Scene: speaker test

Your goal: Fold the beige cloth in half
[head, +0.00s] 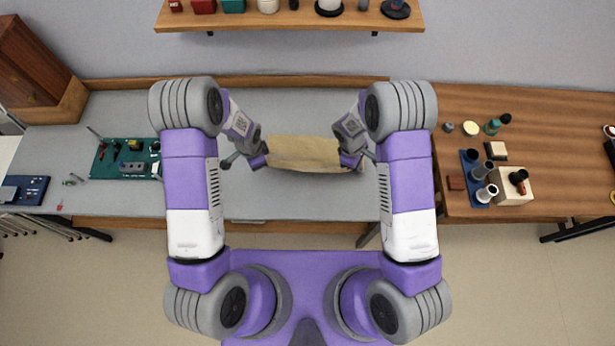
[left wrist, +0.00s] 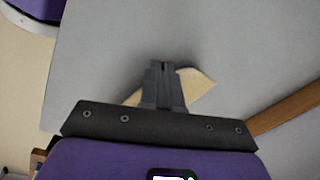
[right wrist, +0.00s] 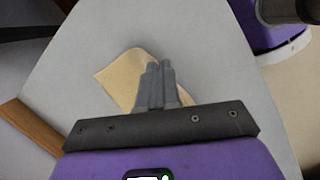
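The beige cloth (head: 303,153) lies on the grey table between my two grippers, with its near edge bowed slightly. My left gripper (head: 264,156) is at the cloth's left side and my right gripper (head: 347,160) is at its right side. In the left wrist view, the fingers (left wrist: 163,72) are closed together, with cloth (left wrist: 199,86) showing on both sides of them. In the right wrist view, the fingers (right wrist: 158,72) are also together, with cloth (right wrist: 122,76) beside and behind them. The fingers hide the pinched spots.
A green board with parts (head: 125,158) lies on the left of the grey table (head: 290,205). A wooden table (head: 560,140) on the right holds a blue tray (head: 470,180), cups and blocks. A shelf (head: 290,20) hangs at the back. Bare table lies around the cloth.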

